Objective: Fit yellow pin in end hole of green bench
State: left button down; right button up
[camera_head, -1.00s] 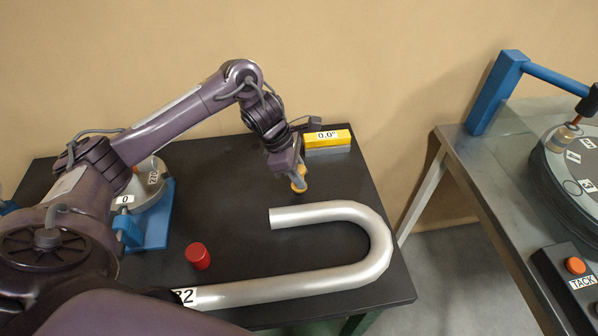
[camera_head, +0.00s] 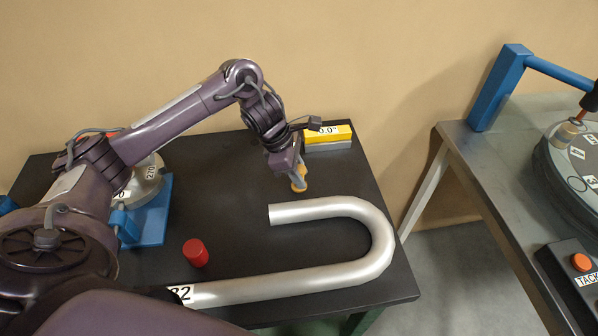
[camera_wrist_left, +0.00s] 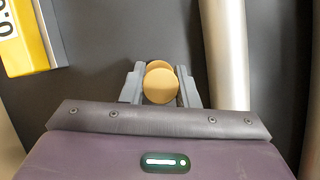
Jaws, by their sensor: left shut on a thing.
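My left gripper (camera_head: 298,180) is shut on the yellow pin (camera_head: 301,186) near the back right of the dark-topped bench (camera_head: 230,190). In the left wrist view the pin's round end (camera_wrist_left: 161,86) shows between the two fingers (camera_wrist_left: 160,90). A little green frame (camera_head: 305,327) shows under the bench's front edge. I cannot make out an end hole, nor whether the pin touches the bench top. My right gripper is not in view.
A U-bent silver pipe (camera_head: 378,245) lies across the bench's right half. A yellow-and-grey level block (camera_head: 330,140) stands at the back edge. A red cylinder (camera_head: 195,253) and a blue-based dial fixture (camera_head: 155,215) are left. A second table (camera_head: 470,150) holds a turntable.

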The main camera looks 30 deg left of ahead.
pick_arm(q)
jog(key=shift+f, duration=0.2)
jog(key=c, duration=1)
grip_release()
jog(key=shift+c, duration=0.2)
jog(key=v, duration=0.7)
jog(key=shift+a+r+p, duration=0.2)
jog(key=shift+r+p, duration=0.15)
jog(key=shift+p, duration=0.05)
